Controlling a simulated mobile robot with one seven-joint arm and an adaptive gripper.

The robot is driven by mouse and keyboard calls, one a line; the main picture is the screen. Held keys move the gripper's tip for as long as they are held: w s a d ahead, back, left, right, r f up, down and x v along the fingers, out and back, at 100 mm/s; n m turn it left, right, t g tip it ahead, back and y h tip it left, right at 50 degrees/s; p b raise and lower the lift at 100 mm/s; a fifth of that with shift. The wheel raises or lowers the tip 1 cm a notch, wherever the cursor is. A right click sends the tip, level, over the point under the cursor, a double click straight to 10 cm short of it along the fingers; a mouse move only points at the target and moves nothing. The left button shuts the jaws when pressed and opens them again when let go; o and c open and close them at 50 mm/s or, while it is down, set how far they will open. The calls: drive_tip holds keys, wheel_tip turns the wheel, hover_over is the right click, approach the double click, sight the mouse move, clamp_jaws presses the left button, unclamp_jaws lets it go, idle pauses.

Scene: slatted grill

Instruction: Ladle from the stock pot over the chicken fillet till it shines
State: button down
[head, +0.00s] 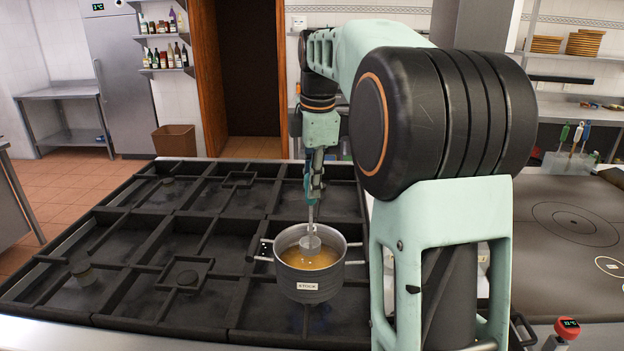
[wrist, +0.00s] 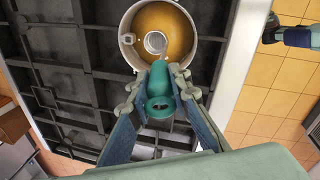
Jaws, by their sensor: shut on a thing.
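The stock pot (head: 326,287) is a grey metal pot with a label reading STOCK and side handles. It stands on the black slatted grill and holds amber stock (wrist: 176,22). My gripper (head: 316,188) is above the pot, shut on the ladle's green handle (wrist: 158,82). The ladle (head: 310,242) hangs upright, its metal bowl inside the pot's opening; the bowl also shows in the wrist view (wrist: 155,42). I cannot tell how deep the bowl sits in the stock. No chicken fillet is visible in either view; my arm hides part of the worktop.
The black grill (head: 130,250) is mostly bare left of the pot. A flat dark hob (head: 570,225) lies right of my arm, with a red-topped dial (head: 567,326) at its front. A holder with coloured-handled utensils (head: 572,160) stands behind it.

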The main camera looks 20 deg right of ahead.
wheel_tip(320, 180, down, 8)
drive_tip(key=b, duration=0.5)
idle(0.5)
drive_tip(key=shift+f, duration=0.1)
idle(0.9)
drive_tip(key=shift+r+p, duration=6)
drive_tip(key=shift+r, duration=1.75)
